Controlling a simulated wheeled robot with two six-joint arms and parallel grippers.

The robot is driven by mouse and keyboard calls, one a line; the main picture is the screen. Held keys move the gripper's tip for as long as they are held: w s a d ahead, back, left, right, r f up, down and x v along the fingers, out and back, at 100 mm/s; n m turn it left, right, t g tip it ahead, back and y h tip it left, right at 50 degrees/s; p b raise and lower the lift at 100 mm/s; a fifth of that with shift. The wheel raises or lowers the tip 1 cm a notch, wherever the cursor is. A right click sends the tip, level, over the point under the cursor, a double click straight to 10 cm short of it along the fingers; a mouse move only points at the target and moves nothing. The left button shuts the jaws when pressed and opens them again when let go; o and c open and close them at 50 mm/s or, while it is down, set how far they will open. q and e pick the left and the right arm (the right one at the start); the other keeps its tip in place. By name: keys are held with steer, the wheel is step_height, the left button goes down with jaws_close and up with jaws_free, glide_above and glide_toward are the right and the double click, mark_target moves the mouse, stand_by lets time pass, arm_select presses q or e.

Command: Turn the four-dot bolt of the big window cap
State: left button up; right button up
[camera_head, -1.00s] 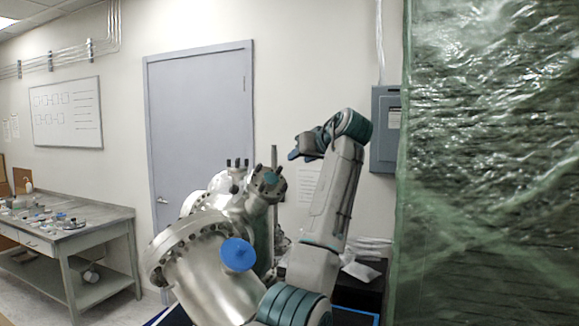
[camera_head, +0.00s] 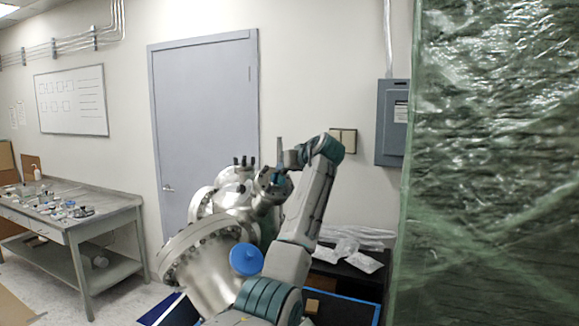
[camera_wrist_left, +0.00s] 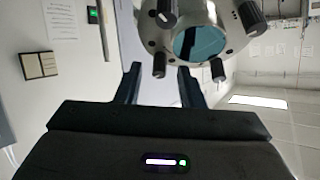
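A steel window cap (camera_head: 270,188) with dark bolts around it sits on an upper port of the metal vacuum chamber (camera_head: 213,282). In the left wrist view its round teal glass (camera_wrist_left: 198,44) shows, with several black bolts on the rim. My left gripper (camera_head: 280,160) is just above the cap in the head view. In the wrist view its two fingers (camera_wrist_left: 160,75) are apart and empty. One bolt (camera_wrist_left: 160,63) appears between the fingertips; contact cannot be told. My right gripper is not in view.
A blue round knob (camera_head: 246,259) stands on the chamber's near side. A black bench (camera_head: 345,275) with plastic bags lies behind my arm. A green plastic sheet (camera_head: 495,160) closes off the right. A workbench (camera_head: 75,225) with small parts stands at the left.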

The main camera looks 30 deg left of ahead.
arm_select(q)
steer(key=shift+w, duration=0.1)
jaws_close()
steer(key=shift+f+m, duration=0.1)
steer(key=shift+m, duration=0.2)
steer(key=shift+m+b, duration=0.4)
steer(key=shift+m, duration=0.2)
steer(key=m+t+h, duration=0.1)
steer(key=m, duration=0.1)
steer(key=shift+a+m+h, duration=0.1)
steer(key=shift+m+h, duration=0.2)
steer(key=shift+r+m+t+h, duration=0.15)
steer(key=shift+m+h, duration=0.35)
steer(key=shift+m, duration=0.65)
steer(key=shift+r+m+t+h, duration=0.1)
steer(key=shift+m+t+h, duration=0.3)
steer(key=shift+m, duration=0.75)
